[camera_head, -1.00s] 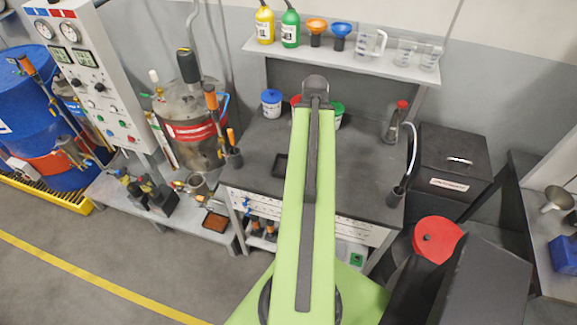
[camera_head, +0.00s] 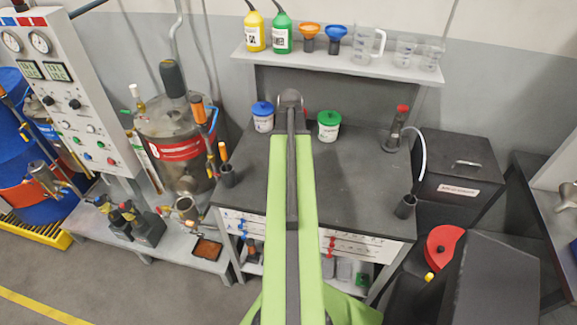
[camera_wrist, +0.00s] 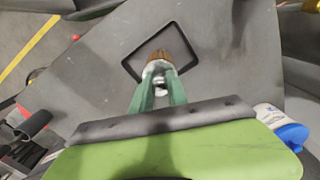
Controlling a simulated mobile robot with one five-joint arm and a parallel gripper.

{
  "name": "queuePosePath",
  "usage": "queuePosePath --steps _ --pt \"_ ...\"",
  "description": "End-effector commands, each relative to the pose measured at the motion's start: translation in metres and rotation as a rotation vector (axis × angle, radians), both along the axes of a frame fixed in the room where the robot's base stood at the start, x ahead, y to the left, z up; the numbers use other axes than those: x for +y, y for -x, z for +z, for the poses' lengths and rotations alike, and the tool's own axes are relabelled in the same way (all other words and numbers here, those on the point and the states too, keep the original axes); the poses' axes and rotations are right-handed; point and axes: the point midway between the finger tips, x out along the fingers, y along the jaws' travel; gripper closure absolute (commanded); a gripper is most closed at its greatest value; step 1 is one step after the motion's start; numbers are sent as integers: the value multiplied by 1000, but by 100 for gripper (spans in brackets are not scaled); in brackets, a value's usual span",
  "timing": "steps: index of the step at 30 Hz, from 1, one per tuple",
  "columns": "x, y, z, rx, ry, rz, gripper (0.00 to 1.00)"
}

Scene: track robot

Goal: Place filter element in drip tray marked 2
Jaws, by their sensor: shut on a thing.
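In the wrist view my gripper (camera_wrist: 160,84) has its two green fingers shut on the filter element (camera_wrist: 160,62), a small piece with a pale metallic end and a copper-brown body. The filter element overlaps a square black drip tray (camera_wrist: 132,68) on the dark bench. I cannot tell whether it is above the tray or touching its floor. No number is readable on the tray. In the head view my green arm hides the gripper, the filter element and this tray.
The dark bench (camera_head: 355,180) is mostly clear right of my arm. A blue-lidded jar (camera_head: 263,117), a green-lidded jar (camera_head: 328,126) and a red-capped bottle (camera_head: 396,130) stand at its back. A small rust-coloured tray (camera_head: 206,249) lies on the low shelf at left.

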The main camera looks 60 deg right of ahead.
Motion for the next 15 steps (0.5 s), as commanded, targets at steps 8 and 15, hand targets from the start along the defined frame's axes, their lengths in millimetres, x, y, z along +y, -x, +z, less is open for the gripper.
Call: queuePosePath --steps 8,15 --pt "-1 1 -4 0 0 -2 100" --pt "-3 3 -7 0 0 -5 65"
